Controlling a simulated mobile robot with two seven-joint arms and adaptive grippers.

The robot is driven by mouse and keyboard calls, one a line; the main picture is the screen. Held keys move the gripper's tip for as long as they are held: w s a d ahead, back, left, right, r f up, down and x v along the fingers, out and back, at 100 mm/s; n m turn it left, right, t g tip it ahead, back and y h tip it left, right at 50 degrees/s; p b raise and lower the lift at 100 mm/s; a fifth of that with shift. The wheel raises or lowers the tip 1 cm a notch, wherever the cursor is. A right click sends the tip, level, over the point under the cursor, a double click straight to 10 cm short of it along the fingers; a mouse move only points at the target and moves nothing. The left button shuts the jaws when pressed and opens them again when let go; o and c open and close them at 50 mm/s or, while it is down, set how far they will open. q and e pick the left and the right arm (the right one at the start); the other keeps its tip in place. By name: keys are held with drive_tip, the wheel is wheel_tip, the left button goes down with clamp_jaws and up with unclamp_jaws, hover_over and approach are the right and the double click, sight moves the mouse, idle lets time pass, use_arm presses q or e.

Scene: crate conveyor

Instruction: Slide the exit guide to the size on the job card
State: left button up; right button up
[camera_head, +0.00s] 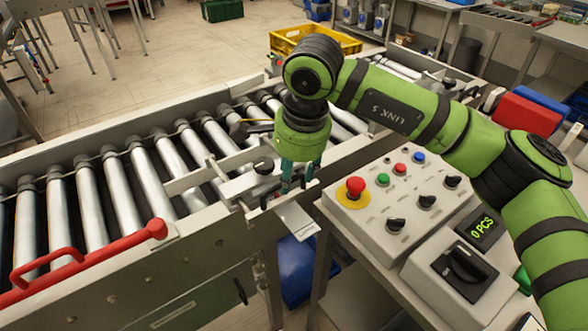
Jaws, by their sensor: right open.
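My right gripper (287,184) is open. Its fingers point down beside the near edge of the roller conveyor (140,250). A flat metal guide rail (205,172) lies across the rollers, just left of the gripper, and looks like the exit guide. A dark round knob (264,166) sits on its bracket, close to the fingers. I cannot tell whether the fingers touch the bracket. A small grey plate (297,221) hangs at the conveyor's edge below the fingers. I cannot make out a job card or its size. My left gripper is not in view.
A control panel (365,222) with a red stop button (355,186) stands right of the gripper. A red handle (85,258) runs along the conveyor's front left. A yellow crate (350,46) stands behind my arm.

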wheel_tip(320, 180, up, 12)
drive_tip(key=s+d, duration=0.1)
drive_tip(key=s, duration=0.1)
drive_tip(key=shift+d, duration=0.2)
drive_tip(key=shift+f, duration=0.1)
